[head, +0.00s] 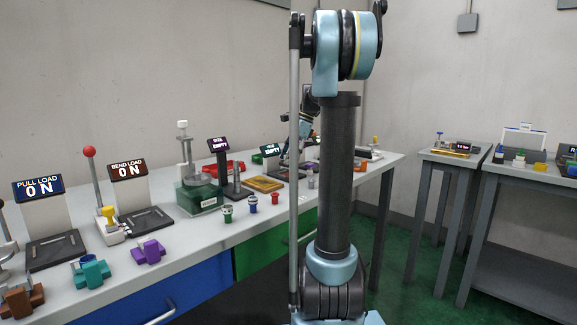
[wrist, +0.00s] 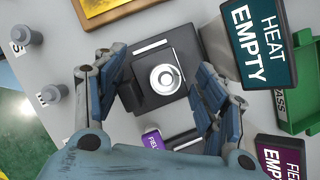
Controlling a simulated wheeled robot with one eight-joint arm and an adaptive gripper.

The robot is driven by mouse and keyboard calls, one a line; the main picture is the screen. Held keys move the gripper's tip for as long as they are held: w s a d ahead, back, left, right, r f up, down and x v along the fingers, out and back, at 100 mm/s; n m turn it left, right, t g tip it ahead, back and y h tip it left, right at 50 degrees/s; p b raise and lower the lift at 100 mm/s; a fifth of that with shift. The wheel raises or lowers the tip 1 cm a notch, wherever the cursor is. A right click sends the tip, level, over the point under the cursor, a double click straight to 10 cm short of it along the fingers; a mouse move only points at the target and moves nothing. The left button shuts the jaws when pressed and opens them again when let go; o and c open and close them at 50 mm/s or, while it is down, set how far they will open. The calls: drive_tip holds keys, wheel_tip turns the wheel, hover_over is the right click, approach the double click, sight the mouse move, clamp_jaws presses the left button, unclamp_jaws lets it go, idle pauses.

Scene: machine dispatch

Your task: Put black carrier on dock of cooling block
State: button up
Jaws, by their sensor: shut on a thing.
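In the wrist view a black carrier (wrist: 150,92), a dark squarish block with a silver ring on top, sits between the two blue fingers of my gripper (wrist: 165,72). The fingers are shut on its sides. A dark plate with white strips shows around and below the carrier; I cannot tell whether they touch. A teal sign reading HEAT EMPTY (wrist: 258,42) stands just right of it. I cannot pick out the cooling block with certainty in either view.
Grey weights (wrist: 28,36) stand at the left. In the head view, the long bench (head: 215,240) carries several stations; other tables (head: 455,160) stand at the right.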

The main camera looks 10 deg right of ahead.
drive_tip(key=shift+f, duration=1.15)
drive_tip(key=shift+s+f, duration=0.1)
drive_tip(key=shift+f, duration=0.45)
drive_tip(key=o, duration=1.1)
drive_tip(key=shift+r, duration=0.45)
drive_tip(key=v, duration=1.2)
drive_tip(key=shift+r, duration=0.2)
